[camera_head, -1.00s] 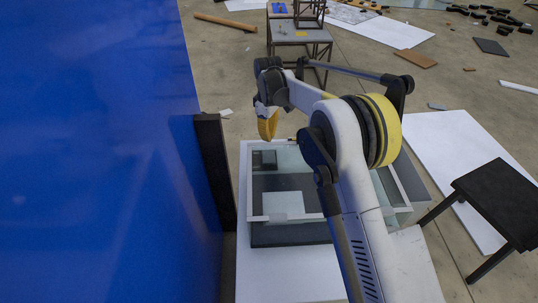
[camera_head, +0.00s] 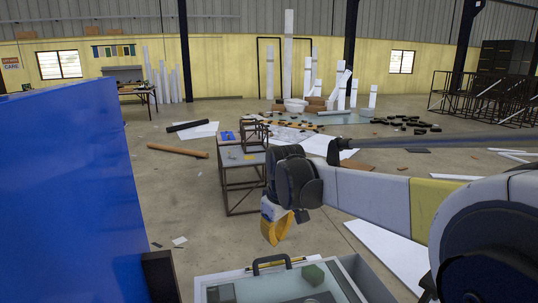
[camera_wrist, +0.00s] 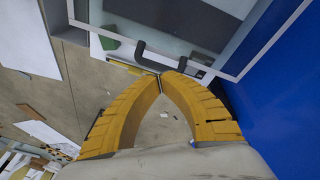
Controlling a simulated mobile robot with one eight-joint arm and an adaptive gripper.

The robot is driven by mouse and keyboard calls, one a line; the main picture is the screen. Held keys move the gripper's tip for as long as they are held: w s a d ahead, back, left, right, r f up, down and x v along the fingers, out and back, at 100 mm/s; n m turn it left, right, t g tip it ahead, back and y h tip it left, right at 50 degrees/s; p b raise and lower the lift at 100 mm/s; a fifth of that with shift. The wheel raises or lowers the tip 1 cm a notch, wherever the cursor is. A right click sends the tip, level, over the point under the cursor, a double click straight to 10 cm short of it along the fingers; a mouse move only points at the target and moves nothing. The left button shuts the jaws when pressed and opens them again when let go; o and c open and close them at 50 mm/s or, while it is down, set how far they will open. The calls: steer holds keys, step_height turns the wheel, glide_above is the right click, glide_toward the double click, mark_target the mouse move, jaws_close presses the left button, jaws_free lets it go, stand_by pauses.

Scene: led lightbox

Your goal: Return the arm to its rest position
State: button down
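My gripper (camera_head: 274,240) hangs with its yellow fingers pointing down, in front of and above the lightbox (camera_head: 358,277) in the head view. The wrist view shows both fingers of my gripper (camera_wrist: 160,74) curving in until their tips meet, with nothing between them. My arm's pale links stretch across the right side of the head view. The lightbox has a clear panel and a black handle (camera_head: 272,259); the handle also shows in the wrist view (camera_wrist: 166,59), beyond the fingertips. A green block (camera_head: 313,274) shows at the box. The lower box is cut off.
A tall blue panel (camera_head: 70,200) fills the left side, close to the box. A dark metal-framed stand (camera_head: 240,160) is behind my gripper. A brown tube (camera_head: 178,151) and scattered pieces lie on the concrete floor. Open floor lies at centre left.

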steer(key=s+d+r+m+t, duration=0.1)
steer(key=s+d+r+m, duration=0.1)
steer(key=s+d+r, duration=0.35)
steer(key=s+d+f+m+t, duration=0.1)
steer(key=s+d+f+m, duration=0.1)
steer(key=s+d, duration=0.2)
steer(key=s+d+f+m+t, duration=0.1)
steer(key=s+d, duration=0.3)
steer(key=s, duration=0.6)
steer(key=s+d+f+m+t, duration=0.1)
steer(key=s+d+f+m, duration=0.2)
steer(key=s, duration=0.4)
steer(key=shift+s+d+f+m+h, duration=0.15)
steer(key=shift+d+f+m+h, duration=0.1)
steer(key=shift+d+m+h, duration=0.2)
